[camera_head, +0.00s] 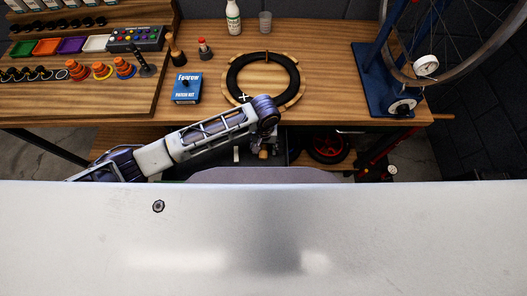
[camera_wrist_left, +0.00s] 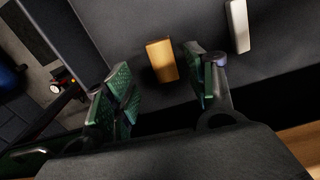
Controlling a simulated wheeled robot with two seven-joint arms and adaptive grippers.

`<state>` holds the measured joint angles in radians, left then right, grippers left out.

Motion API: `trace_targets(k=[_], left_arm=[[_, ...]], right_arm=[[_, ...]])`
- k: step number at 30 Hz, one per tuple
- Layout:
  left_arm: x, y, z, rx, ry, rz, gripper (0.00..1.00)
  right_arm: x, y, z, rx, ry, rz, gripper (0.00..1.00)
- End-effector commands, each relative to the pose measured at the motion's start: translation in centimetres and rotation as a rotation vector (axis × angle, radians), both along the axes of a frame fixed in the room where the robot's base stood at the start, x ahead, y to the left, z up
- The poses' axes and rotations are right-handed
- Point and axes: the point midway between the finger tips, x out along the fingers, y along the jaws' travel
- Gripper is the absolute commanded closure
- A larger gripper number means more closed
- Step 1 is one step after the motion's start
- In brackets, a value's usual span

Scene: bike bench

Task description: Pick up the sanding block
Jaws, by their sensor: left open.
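A tan block (camera_wrist_left: 162,60), which looks like the sanding block, lies on a dark surface in the left wrist view. My left gripper (camera_wrist_left: 158,84) is open, with green-padded fingers on either side of the view. The block shows between and just beyond the fingertips, close to the right finger; I cannot tell the gap in depth. In the head view my left arm reaches across the bench front, and its gripper (camera_head: 262,143) points down below the bench edge, mostly hidden by the arm. A small tan patch there may be the block. My right gripper is not in view.
A pale bar (camera_wrist_left: 238,26) lies on the same dark surface, right of the block. On the wooden bench are a blue patch kit box (camera_head: 187,88), a black tire ring (camera_head: 232,76), a white bottle (camera_head: 233,17) and a blue wheel stand (camera_head: 372,80).

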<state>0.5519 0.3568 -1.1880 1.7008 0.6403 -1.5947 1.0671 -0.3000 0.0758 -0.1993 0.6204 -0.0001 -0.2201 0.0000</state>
Motion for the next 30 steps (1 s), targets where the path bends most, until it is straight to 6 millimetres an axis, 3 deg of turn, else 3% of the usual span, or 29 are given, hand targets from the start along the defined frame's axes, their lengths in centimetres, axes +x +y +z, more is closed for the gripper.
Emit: trace_targets(k=[8,21,30], left_arm=[[0.0,0.0,-0.3,0.000,0.000,0.000,0.45],[-0.2,0.4,-4.5,0.002,0.001,0.001,0.45],[-0.2,0.4,-5.2,0.000,-0.001,0.000,0.45]], right_arm=[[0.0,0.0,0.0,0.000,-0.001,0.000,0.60],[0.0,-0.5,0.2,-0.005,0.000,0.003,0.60],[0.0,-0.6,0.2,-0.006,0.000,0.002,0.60]])
